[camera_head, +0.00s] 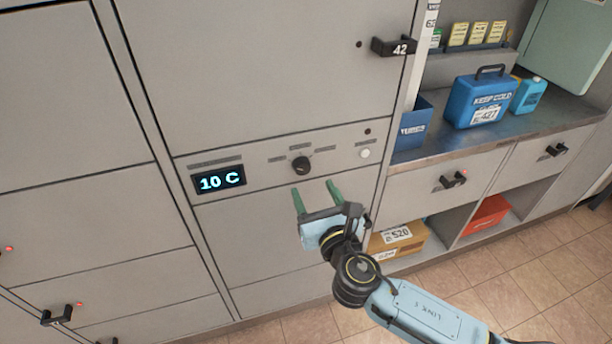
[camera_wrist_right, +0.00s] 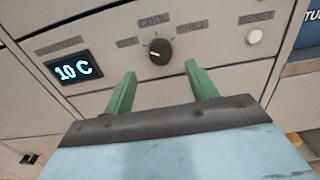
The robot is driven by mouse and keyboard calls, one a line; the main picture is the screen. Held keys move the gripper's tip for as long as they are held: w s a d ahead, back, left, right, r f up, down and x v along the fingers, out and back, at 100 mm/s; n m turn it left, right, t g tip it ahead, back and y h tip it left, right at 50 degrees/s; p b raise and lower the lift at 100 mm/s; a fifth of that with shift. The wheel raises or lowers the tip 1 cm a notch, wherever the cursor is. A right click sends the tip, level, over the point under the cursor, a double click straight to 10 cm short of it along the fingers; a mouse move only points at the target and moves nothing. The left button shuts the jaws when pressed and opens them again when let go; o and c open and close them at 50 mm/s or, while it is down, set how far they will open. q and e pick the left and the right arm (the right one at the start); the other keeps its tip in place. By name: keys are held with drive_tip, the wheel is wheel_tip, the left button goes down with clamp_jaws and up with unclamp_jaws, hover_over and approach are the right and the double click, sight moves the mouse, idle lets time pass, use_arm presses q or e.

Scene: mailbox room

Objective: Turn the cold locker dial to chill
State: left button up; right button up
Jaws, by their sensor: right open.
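The cold locker dial (camera_head: 300,165) is a small black knob on the grey locker's control panel, with several small labels around it. In the right wrist view the dial (camera_wrist_right: 159,51) shows above and between my fingertips, and the label at its upper right appears to read CHILL. A display (camera_head: 219,180) to its left reads 10 C. My right gripper (camera_head: 316,194) has green fingers, is open and empty, and is below the dial, apart from it; it also shows in the right wrist view (camera_wrist_right: 160,78). My left gripper is not in view.
A white reset button (camera_head: 365,153) is right of the dial. A blue KEEP COLD box (camera_head: 480,98) stands on the counter at right. A cardboard parcel (camera_head: 398,238) lies on the low shelf beside my right arm.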

sight(304, 170)
drive_tip(key=b+x, duration=0.1)
drive_tip(key=x, duration=0.3)
drive_tip(key=shift+w+a, duration=0.15)
drive_tip(key=shift+w, duration=0.25)
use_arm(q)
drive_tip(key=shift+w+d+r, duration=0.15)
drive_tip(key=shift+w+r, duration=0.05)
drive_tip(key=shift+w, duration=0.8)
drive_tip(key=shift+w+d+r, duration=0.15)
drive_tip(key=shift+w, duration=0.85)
use_arm(e)
drive_tip(key=shift+w+a, duration=0.2)
drive_tip(key=shift+w, duration=0.5)
drive_tip(key=c, duration=1)
